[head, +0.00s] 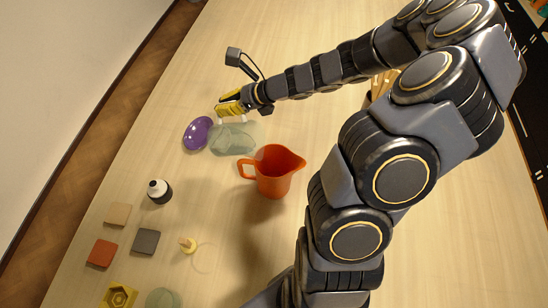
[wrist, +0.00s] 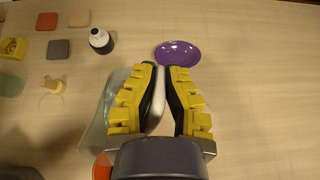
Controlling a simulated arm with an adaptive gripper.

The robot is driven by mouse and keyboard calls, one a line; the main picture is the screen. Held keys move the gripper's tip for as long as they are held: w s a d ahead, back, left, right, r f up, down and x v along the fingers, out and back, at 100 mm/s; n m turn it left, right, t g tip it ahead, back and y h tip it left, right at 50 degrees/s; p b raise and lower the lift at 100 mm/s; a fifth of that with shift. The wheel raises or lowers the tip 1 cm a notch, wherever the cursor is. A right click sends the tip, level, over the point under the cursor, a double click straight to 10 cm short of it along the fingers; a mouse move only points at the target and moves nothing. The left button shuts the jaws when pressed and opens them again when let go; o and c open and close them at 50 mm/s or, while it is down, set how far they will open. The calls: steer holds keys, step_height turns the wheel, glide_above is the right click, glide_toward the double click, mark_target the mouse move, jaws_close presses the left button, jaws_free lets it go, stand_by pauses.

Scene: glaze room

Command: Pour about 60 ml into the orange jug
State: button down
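The orange jug (head: 272,172) stands upright on the table, its handle to the left and spout to the right. Only an edge of it (wrist: 102,168) shows in the wrist view. A clear, greenish glass vessel (head: 232,140) is up and left of it, with its body left of my fingers in the wrist view (wrist: 98,125). My gripper (head: 226,106), with yellow-backed fingers, is at its pale handle. In the wrist view the handle lies between my fingers (wrist: 161,68), close to the left one. Whether they press on it is unclear. Any liquid level is not discernible.
A purple plate (head: 198,133) lies beside the glass vessel. A black-and-white bottle (head: 159,191), coloured tiles (head: 146,241), a small cream-coloured item (head: 188,245) and a yellow block (head: 118,296) are at lower left. The table right of the plate is clear in the wrist view.

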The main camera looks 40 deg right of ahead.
steer(key=shift+s+d+r+t, duration=0.1)
steer(key=shift+r+t, duration=0.15)
steer(key=shift+t, duration=0.05)
steer(key=shift+s+d+f+t+y, duration=0.15)
steer(key=shift+s+d+t+y, duration=0.1)
steer(key=shift+t+y, duration=0.2)
steer(key=shift+w+d+p, duration=0.15)
steer(key=shift+d+p, duration=0.2)
steer(key=shift+d, duration=0.1)
steer(key=shift+d+f+y+p, duration=0.1)
steer(key=shift+d+y+p, duration=0.05)
steer(key=shift+y+p, duration=0.15)
stand_by(0.3)
steer(key=shift+s+d+r+t+y+p, duration=0.2)
steer(key=shift+s+d+t+p, duration=0.15)
steer(key=shift+p, duration=0.5)
steer(key=shift+s+d+r+t+y+p, duration=0.1)
steer(key=shift+s+d+t+y+p, duration=0.25)
steer(key=shift+p, duration=0.5)
steer(key=shift+w+a+r+g+h+b, duration=0.2)
steer(key=shift+w+a+g+h+b, duration=0.15)
steer(key=shift+w+a+g+h, duration=1.75)
steer(key=shift+w+r+g, duration=0.1)
steer(key=shift+r+g, duration=0.05)
steer(key=shift+g, duration=0.1)
